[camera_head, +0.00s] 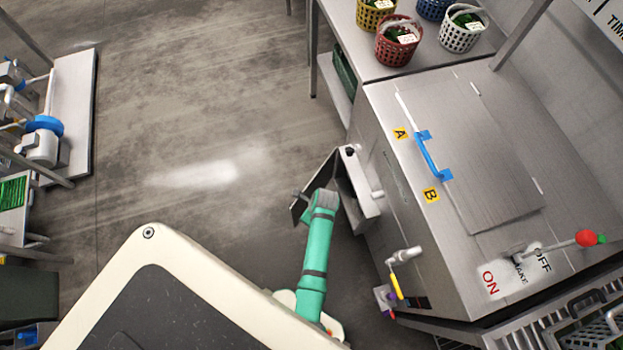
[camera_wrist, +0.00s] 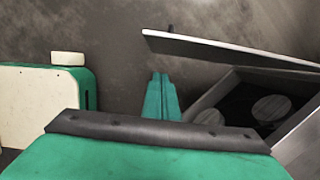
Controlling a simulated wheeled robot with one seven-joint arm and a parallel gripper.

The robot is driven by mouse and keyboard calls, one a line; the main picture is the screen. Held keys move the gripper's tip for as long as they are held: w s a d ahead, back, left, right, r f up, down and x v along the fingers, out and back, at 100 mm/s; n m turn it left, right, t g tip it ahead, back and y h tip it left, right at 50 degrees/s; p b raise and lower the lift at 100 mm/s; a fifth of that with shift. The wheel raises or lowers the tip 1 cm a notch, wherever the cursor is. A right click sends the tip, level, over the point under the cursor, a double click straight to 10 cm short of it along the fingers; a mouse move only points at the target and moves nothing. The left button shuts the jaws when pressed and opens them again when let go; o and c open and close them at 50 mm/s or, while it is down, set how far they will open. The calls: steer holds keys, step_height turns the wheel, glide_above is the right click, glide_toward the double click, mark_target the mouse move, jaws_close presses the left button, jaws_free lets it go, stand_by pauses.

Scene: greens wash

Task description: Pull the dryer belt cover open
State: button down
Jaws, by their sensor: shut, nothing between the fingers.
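The dryer belt cover (camera_head: 316,176) is a thin panel that stands swung out from the belt housing (camera_head: 371,207) on the machine's side. In the wrist view the cover (camera_wrist: 225,48) shows as a pale-edged panel at the upper right, with a gap between it and the housing (camera_wrist: 232,87). Two round pulleys (camera_wrist: 268,108) show inside the dark housing. My gripper (camera_wrist: 160,76) is shut and empty, in front of the open housing and left of it in the wrist view. I cannot tell whether it touches the cover. In the head view my wrist hides part of the cover.
The steel machine top has a lid with a blue handle (camera_head: 432,157) and a red-knobbed lever (camera_head: 586,238). A yellow-handled valve (camera_head: 396,286) sticks out below the housing. Baskets (camera_head: 398,42) stand on the back table. The floor (camera_head: 200,130) to the left is clear.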

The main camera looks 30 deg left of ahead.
steer(key=a, duration=0.4)
steer(key=shift+w+f, duration=0.15)
steer(key=shift+a, duration=0.1)
